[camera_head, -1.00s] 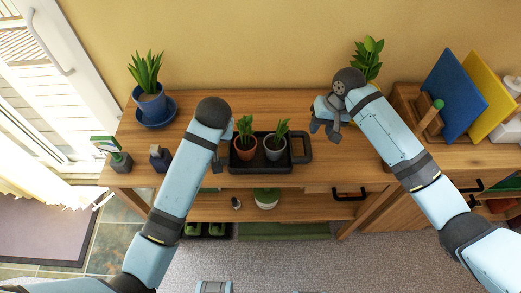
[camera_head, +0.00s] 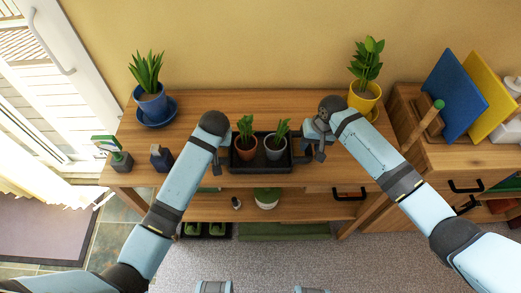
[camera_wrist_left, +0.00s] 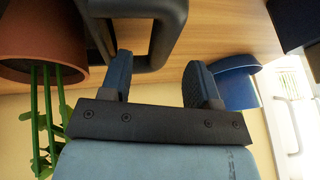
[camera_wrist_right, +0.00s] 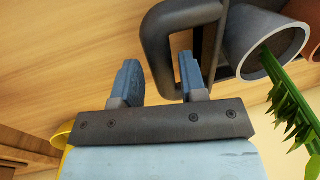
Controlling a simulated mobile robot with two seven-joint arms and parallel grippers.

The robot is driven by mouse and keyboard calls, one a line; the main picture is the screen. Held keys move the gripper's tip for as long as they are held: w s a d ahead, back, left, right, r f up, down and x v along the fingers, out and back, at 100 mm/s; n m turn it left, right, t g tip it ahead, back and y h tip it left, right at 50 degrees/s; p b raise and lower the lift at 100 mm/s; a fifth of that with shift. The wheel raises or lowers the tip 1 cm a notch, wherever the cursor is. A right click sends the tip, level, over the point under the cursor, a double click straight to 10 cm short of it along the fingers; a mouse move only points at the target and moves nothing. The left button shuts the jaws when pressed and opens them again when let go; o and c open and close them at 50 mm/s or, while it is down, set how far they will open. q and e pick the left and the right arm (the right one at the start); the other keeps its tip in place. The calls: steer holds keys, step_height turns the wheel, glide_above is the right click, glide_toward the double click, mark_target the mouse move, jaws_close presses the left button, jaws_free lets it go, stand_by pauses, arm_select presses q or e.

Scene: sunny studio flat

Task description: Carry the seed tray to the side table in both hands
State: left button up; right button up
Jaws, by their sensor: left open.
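The black seed tray (camera_head: 262,168) sits on the wooden plant bench (camera_head: 195,112). It holds a terracotta pot (camera_head: 246,152) and a grey pot (camera_head: 275,152), both with green plants. My left gripper (camera_head: 217,164) is at the tray's left end. In the left wrist view its fingers (camera_wrist_left: 158,82) are apart, with the black handle (camera_wrist_left: 165,40) showing between them. My right gripper (camera_head: 312,152) is at the tray's right end, its arm hiding part of that handle. In the right wrist view its fingers (camera_wrist_right: 161,82) are apart on either side of the handle bar (camera_wrist_right: 152,48). I see no side table that I can name surely.
A blue pot (camera_head: 151,103) stands back left and a yellow pot (camera_head: 364,97) back right. A wooden cabinet (camera_head: 475,157) with upright boards adjoins on the right. Carpet lies in front.

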arm_select(q)
steer(key=shift+x, duration=2.15)
arm_select(e)
steer(key=shift+a+f, duration=0.25)
steer(key=shift+f, duration=0.8)
steer(key=shift+a+f, duration=0.2)
steer(key=shift+f, duration=0.85)
arm_select(q)
steer(key=c, duration=0.7)
arm_select(e)
steer(key=c, duration=0.7)
arm_select(q)
jaws_close()
arm_select(e)
jaws_close()
